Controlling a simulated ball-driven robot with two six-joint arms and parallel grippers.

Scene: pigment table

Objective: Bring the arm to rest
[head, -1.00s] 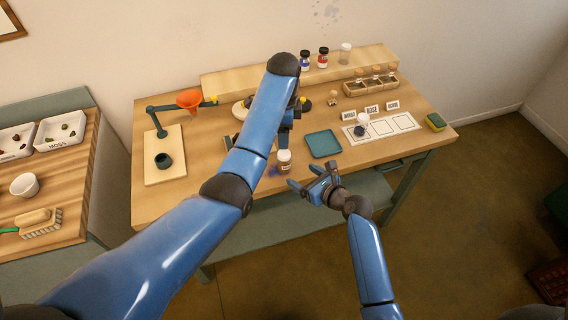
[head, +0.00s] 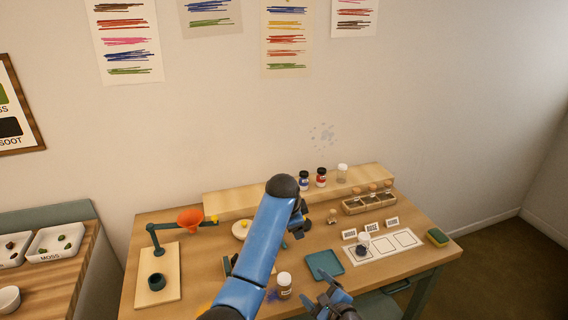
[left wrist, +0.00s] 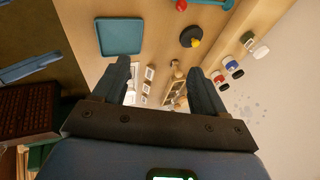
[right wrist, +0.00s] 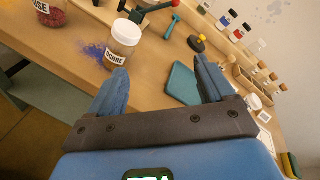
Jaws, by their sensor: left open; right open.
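My left arm (head: 258,250) reaches over the middle of the table in the head view, and its black wrist largely hides the left gripper there. In the left wrist view the left gripper (left wrist: 163,85) has its fingers wide apart with nothing between them. My right gripper (head: 328,292) is at the table's front edge in the head view, right of a white-lidded jar (head: 284,286). In the right wrist view the right gripper (right wrist: 160,72) is open and empty. The jar (right wrist: 124,45) stands beyond its left finger; I cannot tell whether they touch.
Blue powder (right wrist: 95,50) lies by the jar. Air above the table's right side is clear.

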